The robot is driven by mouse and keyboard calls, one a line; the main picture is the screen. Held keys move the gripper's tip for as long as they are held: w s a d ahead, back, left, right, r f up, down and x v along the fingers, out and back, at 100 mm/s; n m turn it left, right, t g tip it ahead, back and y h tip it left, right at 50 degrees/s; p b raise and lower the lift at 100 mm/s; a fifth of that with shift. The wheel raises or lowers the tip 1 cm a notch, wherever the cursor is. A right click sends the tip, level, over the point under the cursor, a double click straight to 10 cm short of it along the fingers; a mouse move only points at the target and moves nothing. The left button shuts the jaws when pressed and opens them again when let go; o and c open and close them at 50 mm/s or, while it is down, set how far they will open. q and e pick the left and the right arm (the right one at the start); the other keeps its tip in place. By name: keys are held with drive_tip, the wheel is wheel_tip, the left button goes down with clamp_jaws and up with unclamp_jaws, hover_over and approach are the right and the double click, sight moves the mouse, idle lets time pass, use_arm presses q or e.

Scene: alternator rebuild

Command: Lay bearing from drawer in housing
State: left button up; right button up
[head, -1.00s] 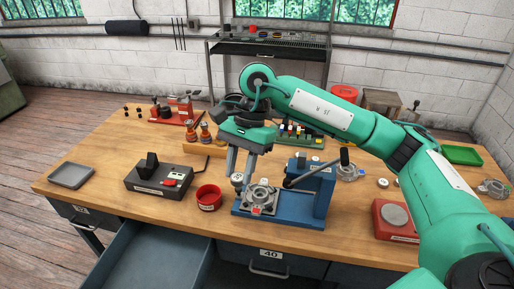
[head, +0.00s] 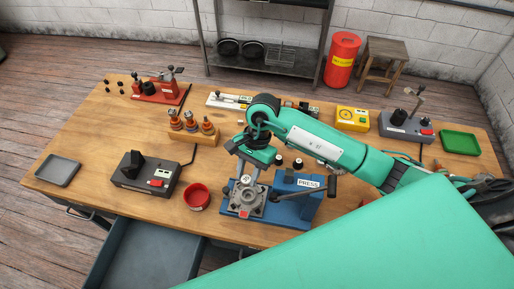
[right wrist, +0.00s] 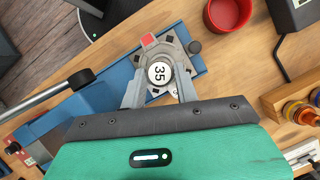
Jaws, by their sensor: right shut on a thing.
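My right gripper (head: 246,178) is over the housing and points down, its fingers shut on a bearing. My left gripper is not in view.
A red bowl (head: 197,198) stands left of the press, with a black device (head: 147,172) farther left. The press lever (head: 300,189) is close to my right gripper. A wooden rack (head: 193,136) stands behind.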

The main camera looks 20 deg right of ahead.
sight(250, 176)
drive_tip(key=shift+d+f, duration=0.1)
drive_tip(key=shift+d, duration=0.05)
drive_tip(key=shift+s+f, duration=0.1)
drive_tip(key=shift+f, duration=0.8)
wheel_tip(250, 176, down, 2)
drive_tip(key=shift+f+b, duration=0.1)
drive_tip(key=shift+b, duration=0.55)
drive_tip(key=shift+f, duration=0.45)
use_arm(q)
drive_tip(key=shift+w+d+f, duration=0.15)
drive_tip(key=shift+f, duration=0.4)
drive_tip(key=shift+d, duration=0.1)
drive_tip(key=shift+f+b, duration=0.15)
drive_tip(key=shift+b, duration=0.15)
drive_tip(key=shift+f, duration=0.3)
